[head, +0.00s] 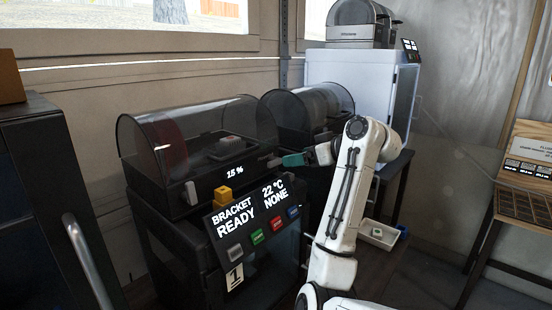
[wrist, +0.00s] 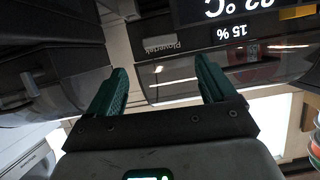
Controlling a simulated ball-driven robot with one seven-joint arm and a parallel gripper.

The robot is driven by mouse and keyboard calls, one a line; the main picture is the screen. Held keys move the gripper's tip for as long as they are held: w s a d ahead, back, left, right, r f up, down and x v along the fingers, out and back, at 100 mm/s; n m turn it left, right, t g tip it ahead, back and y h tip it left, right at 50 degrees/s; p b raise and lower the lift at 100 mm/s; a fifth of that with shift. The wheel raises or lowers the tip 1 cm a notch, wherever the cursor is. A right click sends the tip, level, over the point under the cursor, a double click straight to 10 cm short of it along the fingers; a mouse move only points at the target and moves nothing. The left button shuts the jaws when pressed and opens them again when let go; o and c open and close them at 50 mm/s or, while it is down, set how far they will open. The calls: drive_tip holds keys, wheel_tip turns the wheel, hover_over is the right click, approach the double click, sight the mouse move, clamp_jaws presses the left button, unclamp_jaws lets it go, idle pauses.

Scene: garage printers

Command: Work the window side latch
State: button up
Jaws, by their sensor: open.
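A printer with a smoky clear hood (head: 195,120) stands at the left, its hood down. A small pale latch-like block (head: 190,193) sits at its front left corner. A second pale piece (head: 273,162) at its front right corner is close to my gripper (head: 290,160). I cannot tell which one is the window side latch. My gripper's teal fingers also show in the wrist view (wrist: 160,64), apart with nothing between them. Behind them the upside-down printer front (wrist: 168,46) shows the name Plovertek. The head view does not show whether the fingers touch the right piece.
The printer's panel (head: 256,220) reads BRACKET READY, 22 °C, NONE, with several coloured buttons. A yellow block (head: 222,196) stands above it. A second hooded printer (head: 305,108) and a white cabinet (head: 345,75) stand behind. A white tray (head: 380,236) lies low at right. Floor at right is clear.

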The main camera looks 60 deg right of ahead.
sight(277, 161)
drive_tip(key=p+x, duration=0.2)
drive_tip(key=x, duration=0.6)
drive_tip(key=shift+w+f, duration=0.15)
drive_tip(key=shift+w, duration=0.15)
drive_tip(key=shift+c, duration=0.2)
drive_tip(key=c, duration=1)
drive_tip(key=shift+o, duration=0.2)
